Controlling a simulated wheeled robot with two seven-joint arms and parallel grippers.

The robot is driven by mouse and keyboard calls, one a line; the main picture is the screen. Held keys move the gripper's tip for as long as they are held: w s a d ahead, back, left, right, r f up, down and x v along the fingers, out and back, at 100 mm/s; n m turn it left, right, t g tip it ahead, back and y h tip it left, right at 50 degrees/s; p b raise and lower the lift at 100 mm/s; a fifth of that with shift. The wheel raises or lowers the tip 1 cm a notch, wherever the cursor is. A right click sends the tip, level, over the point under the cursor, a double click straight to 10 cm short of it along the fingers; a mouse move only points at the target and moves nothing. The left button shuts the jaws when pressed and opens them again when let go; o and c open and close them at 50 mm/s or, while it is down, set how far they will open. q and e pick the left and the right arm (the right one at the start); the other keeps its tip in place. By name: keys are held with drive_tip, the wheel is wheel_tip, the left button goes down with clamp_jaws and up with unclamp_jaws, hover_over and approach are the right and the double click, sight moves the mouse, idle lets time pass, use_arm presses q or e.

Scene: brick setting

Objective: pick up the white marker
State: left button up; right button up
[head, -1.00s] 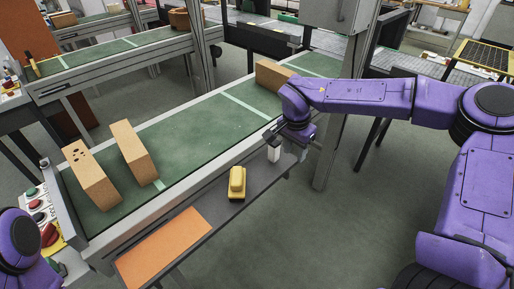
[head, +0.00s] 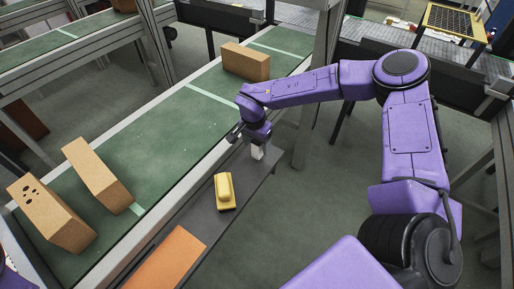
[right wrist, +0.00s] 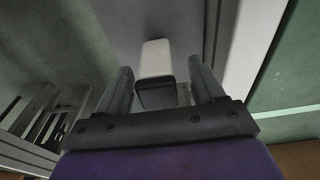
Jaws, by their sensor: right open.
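The white marker (head: 257,152) looks like a small white block with a dark part, standing near the far end of the narrow grey shelf (head: 195,221). In the right wrist view, the marker (right wrist: 156,58) shows its white part and a black part between my fingers. My right gripper (head: 251,139) is over the marker in the head view, hiding its upper part. In the wrist view the right gripper (right wrist: 160,72) is open, with one finger on each side of the marker and gaps visible. My left gripper is out of view.
A yellow block-like object (head: 225,191) and an orange mat (head: 166,262) lie on the same shelf. The green conveyor (head: 160,133) runs alongside, carrying bricks (head: 97,176). A metal post (head: 313,100) stands just beyond my right gripper.

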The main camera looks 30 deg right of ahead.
drive_tip(key=shift+w+d+f, duration=0.1)
drive_tip(key=shift+w+f, duration=0.1)
drive_tip(key=shift+f, duration=0.45)
drive_tip(key=shift+d+f, duration=0.1)
drive_tip(key=shift+s, duration=0.25)
drive_tip(key=shift+s+r, duration=0.15)
drive_tip(key=shift+r, duration=0.1)
drive_tip(key=shift+c, duration=0.9)
drive_tip(key=c, duration=0.9)
